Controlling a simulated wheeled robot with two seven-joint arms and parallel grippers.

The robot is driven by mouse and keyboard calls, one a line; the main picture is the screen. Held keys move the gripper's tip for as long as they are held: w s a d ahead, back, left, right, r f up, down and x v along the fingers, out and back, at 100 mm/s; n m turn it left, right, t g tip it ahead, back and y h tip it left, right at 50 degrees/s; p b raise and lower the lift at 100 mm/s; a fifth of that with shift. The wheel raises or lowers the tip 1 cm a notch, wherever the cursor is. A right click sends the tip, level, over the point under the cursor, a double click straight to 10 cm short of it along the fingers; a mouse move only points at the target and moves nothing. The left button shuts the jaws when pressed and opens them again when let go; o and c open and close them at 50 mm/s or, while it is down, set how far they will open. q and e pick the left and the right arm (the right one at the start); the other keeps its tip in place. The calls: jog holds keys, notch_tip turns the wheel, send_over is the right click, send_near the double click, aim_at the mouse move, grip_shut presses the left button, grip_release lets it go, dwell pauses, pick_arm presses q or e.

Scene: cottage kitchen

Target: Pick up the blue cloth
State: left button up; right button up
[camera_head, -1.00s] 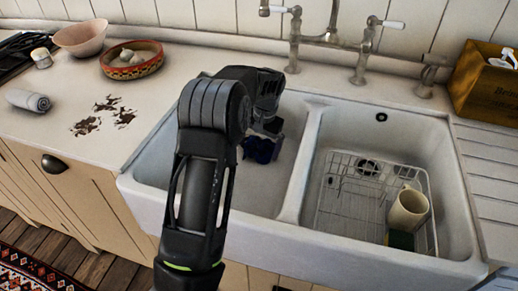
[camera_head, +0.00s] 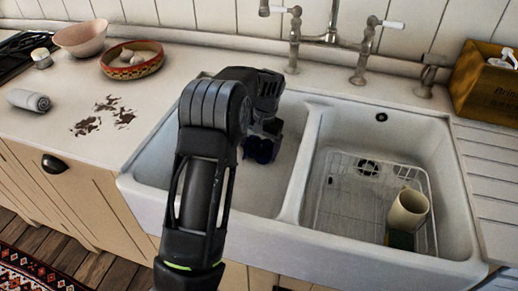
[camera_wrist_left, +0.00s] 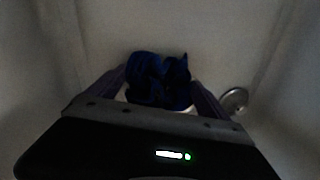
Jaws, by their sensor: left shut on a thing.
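The blue cloth (camera_head: 260,151) is a dark blue crumpled bundle inside the left basin of the white double sink (camera_head: 290,231). In the left wrist view the cloth (camera_wrist_left: 158,78) is bunched between the two fingers of my left gripper (camera_wrist_left: 160,88), which is shut on it. In the head view my left gripper (camera_head: 262,138) points down into the left basin, and my own arm hides much of it. I cannot tell whether the cloth touches the basin floor. My right gripper is not in view.
The right basin holds a wire rack (camera_head: 350,200) with a cream mug (camera_head: 408,211). A tap (camera_head: 331,36) stands behind the sink. The left counter has a rolled grey cloth (camera_head: 29,100), dark crumbs (camera_head: 103,116) and a patterned bowl (camera_head: 132,62). A wooden box (camera_head: 484,84) stands at right.

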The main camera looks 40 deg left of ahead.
pick_arm(q)
jog(key=c, duration=0.4)
jog(key=shift+r, duration=0.1)
notch_tip(320, 180, up, 10)
jog(key=shift+f, duration=0.1)
dwell(0.4)
jog(key=shift+p, duration=0.35)
notch_tip(320, 180, up, 13)
jog(key=p, duration=1.2)
send_over(259, 148)
jog(key=shift+s+r+p, duration=0.1)
jog(key=shift+r+p, duration=0.75)
jog(key=shift+r, duration=0.2)
